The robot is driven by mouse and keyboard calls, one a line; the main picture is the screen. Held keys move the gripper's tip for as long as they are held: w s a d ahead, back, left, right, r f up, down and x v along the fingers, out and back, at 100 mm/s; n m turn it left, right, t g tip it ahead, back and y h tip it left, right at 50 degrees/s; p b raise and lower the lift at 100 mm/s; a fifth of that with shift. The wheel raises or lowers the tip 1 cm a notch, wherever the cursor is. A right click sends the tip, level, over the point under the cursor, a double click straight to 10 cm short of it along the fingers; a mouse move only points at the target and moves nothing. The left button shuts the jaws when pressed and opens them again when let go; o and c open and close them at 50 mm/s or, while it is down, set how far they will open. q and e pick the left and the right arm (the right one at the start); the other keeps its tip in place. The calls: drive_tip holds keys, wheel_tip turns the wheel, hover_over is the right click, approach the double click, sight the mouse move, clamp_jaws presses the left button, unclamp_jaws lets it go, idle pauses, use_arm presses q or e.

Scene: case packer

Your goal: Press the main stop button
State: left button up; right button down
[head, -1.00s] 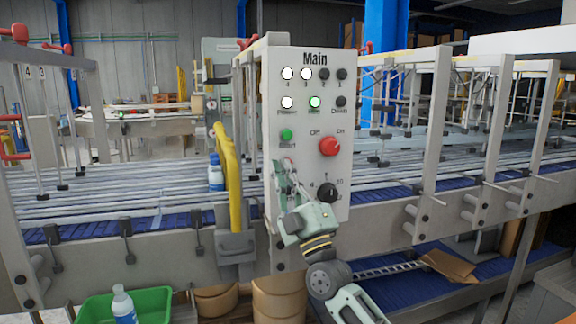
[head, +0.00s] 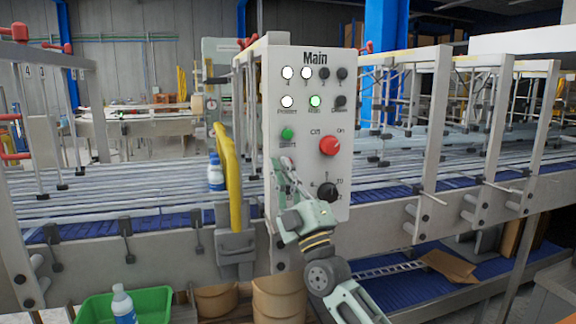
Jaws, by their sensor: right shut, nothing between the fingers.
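The panel (head: 309,125) marked "Main" stands upright at the conveyor. A green button (head: 287,134), its label seemingly "Start", is on its left side. A large red knob (head: 329,146) marked Off and On is to the right. No stop button shows clearly; the area below the green button is partly hidden by my gripper. My right gripper (head: 287,164) is shut and empty, its fingertips just below the green button, in front of the panel's left side. I cannot tell whether they touch the panel. My left gripper is not in view.
A black dial (head: 327,192) is right of my gripper. A yellow rail (head: 229,185) stands left of the panel, beside a bottle (head: 215,173) on the conveyor. A green bin (head: 155,303) holding a bottle (head: 124,305) is at lower left.

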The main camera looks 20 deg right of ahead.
drive_tip(key=shift+w+b, duration=0.35)
drive_tip(key=shift+w, duration=0.15)
idle(0.8)
drive_tip(key=shift+s+r, duration=0.1)
drive_tip(key=shift+s+p, duration=0.85)
drive_tip(key=shift+p, duration=0.1)
drive_tip(key=s+p, duration=0.4)
drive_tip(key=s, duration=0.1)
drive_tip(key=shift+d, duration=0.1)
idle(0.5)
